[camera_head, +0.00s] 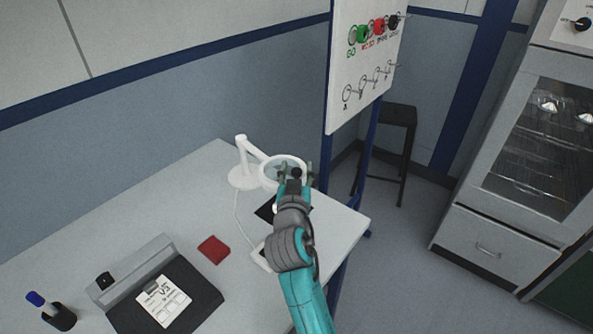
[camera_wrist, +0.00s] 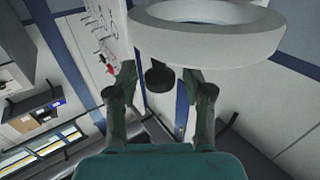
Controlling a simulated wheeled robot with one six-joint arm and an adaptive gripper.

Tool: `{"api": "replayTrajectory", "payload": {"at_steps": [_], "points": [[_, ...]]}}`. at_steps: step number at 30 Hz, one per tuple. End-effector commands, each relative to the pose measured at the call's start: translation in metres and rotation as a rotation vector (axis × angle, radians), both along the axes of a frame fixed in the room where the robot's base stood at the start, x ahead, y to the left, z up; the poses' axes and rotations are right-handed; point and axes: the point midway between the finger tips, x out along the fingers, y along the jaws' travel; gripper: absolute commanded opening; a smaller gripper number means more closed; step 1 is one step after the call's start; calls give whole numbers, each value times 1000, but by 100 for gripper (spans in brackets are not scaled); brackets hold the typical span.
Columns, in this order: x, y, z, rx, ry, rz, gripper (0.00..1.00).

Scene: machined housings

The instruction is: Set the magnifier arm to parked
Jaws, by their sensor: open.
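The white magnifier arm (camera_head: 251,150) stands on a round base (camera_head: 242,178) at the back of the table. Its ring head with a lens (camera_head: 284,167) reaches out to the right, above the table. My gripper (camera_head: 297,176) is at the near right side of the ring head, partly in front of it. In the wrist view the white ring (camera_wrist: 208,38) fills the top, and my open fingers (camera_wrist: 158,82) are just below it. A dark knob or handle (camera_wrist: 159,77) shows between the fingers. I cannot tell whether the fingers touch it.
The white table (camera_head: 200,190) holds a red pad (camera_head: 214,249), a black tray with a clipboard (camera_head: 164,301), a pen cup (camera_head: 60,316) and dark and white flat items under my arm. A board on a blue stand (camera_head: 362,70) rises behind right. A dark stool (camera_head: 398,116) stands beyond.

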Motion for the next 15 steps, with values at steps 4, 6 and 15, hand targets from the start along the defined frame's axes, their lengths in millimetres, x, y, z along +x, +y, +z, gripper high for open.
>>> {"api": "replayTrajectory", "payload": {"at_steps": [4, 6, 15], "points": [[0, 0, 0, 0, 0, 0, 51], [0, 0, 0, 0, 0, 0, 36], [0, 0, 0, 0, 0, 0, 0]]}}
